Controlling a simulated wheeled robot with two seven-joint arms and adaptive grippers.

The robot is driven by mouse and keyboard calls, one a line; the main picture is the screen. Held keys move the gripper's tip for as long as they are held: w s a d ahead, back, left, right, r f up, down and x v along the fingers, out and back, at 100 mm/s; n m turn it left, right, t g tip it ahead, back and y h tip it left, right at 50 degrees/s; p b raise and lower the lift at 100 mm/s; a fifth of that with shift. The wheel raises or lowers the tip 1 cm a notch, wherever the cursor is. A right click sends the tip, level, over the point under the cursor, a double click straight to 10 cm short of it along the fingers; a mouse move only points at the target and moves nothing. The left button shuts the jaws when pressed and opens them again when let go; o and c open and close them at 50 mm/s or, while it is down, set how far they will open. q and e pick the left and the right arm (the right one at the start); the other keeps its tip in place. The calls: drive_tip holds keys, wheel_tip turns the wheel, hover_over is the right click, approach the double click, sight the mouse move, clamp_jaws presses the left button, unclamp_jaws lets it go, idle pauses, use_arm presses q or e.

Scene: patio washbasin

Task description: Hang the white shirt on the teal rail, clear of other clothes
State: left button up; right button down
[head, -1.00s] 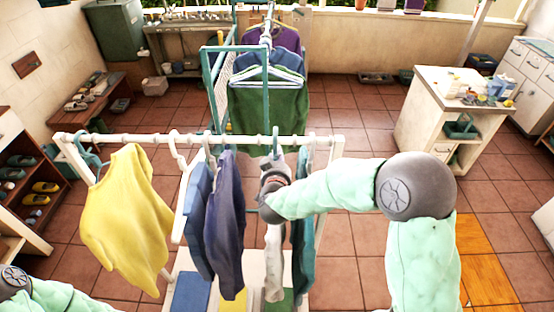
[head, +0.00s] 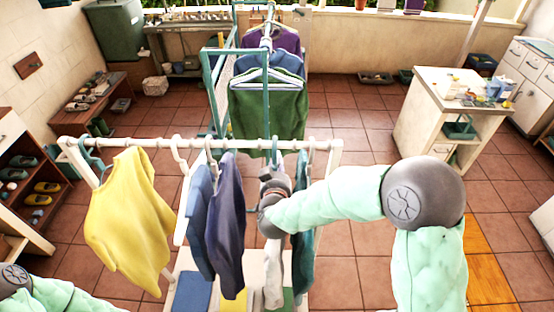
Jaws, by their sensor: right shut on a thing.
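The white shirt (head: 274,268) shows as a narrow strip of pale cloth below my right gripper, seen nearly edge-on. My right gripper (head: 273,178) is shut at the top of this shirt, just under the white front rail. A teal hook (head: 275,146) rises above the gripper at that rail; whether it still bears on the rail I cannot tell. The fingertips are mostly hidden by my wrist. The teal rail (head: 236,48) belongs to the rack behind, with green (head: 268,110) and purple (head: 286,40) clothes on it. My left gripper is out of view.
The white front rail (head: 130,141) also holds a yellow shirt (head: 130,215), blue and navy garments (head: 226,210) left of the gripper, and a teal garment (head: 303,250) close on its right. A white cabinet (head: 430,115) stands right. Tiled floor between is clear.

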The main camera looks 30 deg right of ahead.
drive_tip(key=v, duration=0.2)
drive_tip(key=p+v, duration=0.1)
drive_tip(key=v, duration=0.2)
drive_tip(key=shift+s+a+f+p, duration=0.25)
drive_tip(key=shift+s+p, duration=0.05)
drive_tip(key=shift+p, duration=0.1)
drive_tip(key=shift+s+a, duration=0.15)
drive_tip(key=shift+s, duration=0.15)
drive_tip(key=shift+f, duration=0.1)
